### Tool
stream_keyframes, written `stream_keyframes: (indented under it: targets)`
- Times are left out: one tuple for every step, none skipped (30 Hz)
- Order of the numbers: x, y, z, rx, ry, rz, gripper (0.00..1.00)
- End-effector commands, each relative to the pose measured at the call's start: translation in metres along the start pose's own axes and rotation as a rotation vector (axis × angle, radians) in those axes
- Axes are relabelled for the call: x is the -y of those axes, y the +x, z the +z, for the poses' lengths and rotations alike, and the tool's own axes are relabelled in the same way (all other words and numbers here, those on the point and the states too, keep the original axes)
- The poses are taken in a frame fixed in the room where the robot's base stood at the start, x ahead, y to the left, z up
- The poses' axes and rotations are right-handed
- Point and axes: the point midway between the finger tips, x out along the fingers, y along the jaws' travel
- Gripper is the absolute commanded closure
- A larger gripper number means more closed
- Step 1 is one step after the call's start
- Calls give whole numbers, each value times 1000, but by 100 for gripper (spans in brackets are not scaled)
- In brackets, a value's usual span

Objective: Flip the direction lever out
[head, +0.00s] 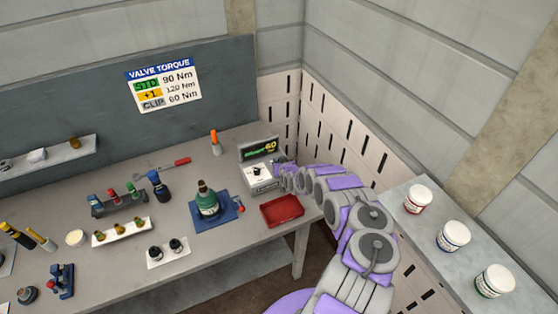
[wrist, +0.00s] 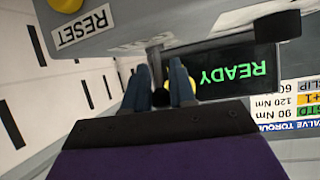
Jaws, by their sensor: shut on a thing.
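The small grey tester unit (head: 262,181) stands at the right end of the workbench, with a lit display (head: 258,150) behind it. My gripper (head: 279,170) is at its right side. In the wrist view, the blue fingers of my gripper (wrist: 160,92) are shut on the direction lever (wrist: 155,60), a thin grey stem with a dark tip between them. The fingers hide part of the lever. The display (wrist: 235,75) reads READY and appears upside down. A yellow button stands beside the RESET label (wrist: 85,25).
A red tray (head: 282,210) lies just in front of the unit. A green valve on a blue base (head: 208,206) stands to the left. A perforated wall (head: 340,135) is close on the right. Several lidded jars (head: 453,237) stand on the right shelf.

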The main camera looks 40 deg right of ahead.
Motion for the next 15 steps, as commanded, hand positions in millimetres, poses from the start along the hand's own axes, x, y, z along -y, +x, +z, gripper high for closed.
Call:
stream_keyframes:
  targets:
    - [0, 0, 5, -12, 1, -2, 100]
    - [0, 0, 5, -22, 3, -4, 100]
    - [0, 0, 6, -37, 4, -6, 100]
    - [0, 0, 6, -46, 5, -7, 100]
    - [-1, 0, 7, -54, 7, -7, 100]
    - [0, 0, 6, -68, 9, -10, 100]
    - [0, -1, 5, -79, 9, -11, 100]
    - [-1, -1, 5, -85, 11, -11, 100]
    - [-1, -1, 6, -92, 14, -13, 100]
    - [-1, -1, 7, -98, 15, -13, 100]
    - [-1, -2, 7, -104, 15, -15, 100]
    - [-1, -2, 7, -111, 17, -15, 100]
    - [-2, -2, 7, -115, 19, -15, 100]
    - [-1, -2, 8, -118, 20, -16, 100]
    - [-1, -2, 8, -122, 21, -17, 100]
